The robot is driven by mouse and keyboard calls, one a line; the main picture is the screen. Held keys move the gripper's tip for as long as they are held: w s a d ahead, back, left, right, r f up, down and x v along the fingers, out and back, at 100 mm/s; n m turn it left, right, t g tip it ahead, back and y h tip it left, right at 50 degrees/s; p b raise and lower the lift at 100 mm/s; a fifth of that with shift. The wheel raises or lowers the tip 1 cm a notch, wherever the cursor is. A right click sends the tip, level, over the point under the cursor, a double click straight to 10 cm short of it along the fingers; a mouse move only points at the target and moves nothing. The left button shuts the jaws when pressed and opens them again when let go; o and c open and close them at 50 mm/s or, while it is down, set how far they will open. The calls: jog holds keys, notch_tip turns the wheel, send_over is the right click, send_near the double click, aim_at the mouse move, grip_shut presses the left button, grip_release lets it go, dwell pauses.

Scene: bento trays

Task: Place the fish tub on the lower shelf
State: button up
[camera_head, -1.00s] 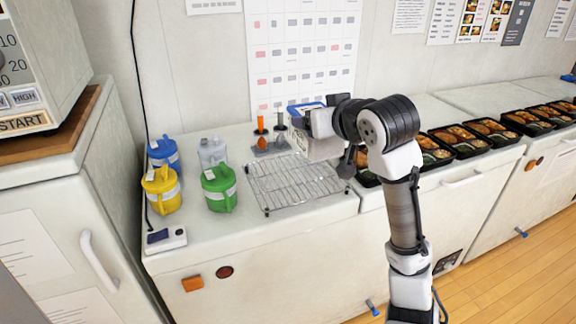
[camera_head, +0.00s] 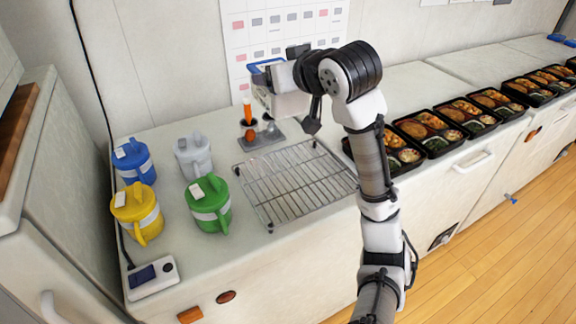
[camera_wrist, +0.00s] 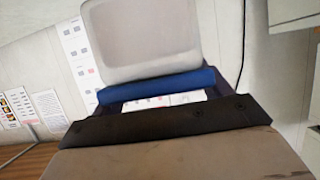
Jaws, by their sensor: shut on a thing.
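My gripper (camera_head: 297,72) is shut on a pale tub (camera_head: 282,103) with a blue edge, held in the air above the back of the counter. This tub appears to be the fish tub, but its contents and any label are not readable. In the wrist view, a blue bar (camera_wrist: 158,84) crosses the picture between a grey rounded block and a dark strip. My wrist and arm hide part of the tub in the head view. No clear lower shelf shows; a wire rack (camera_head: 293,182) lies on the counter below and in front of the tub.
Several filled bento trays (camera_head: 437,133) line the counter at right. A tall cabinet stands at left.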

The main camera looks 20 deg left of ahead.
jog(key=shift+w+a, duration=0.15)
jog(key=shift+f, duration=0.3)
notch_tip(320, 180, down, 19)
jog(key=shift+f+p, duration=0.1)
jog(key=shift+p, duration=0.75)
jog(key=shift+f, duration=0.2)
jog(key=o, duration=1.3)
jog(key=shift+r, duration=0.1)
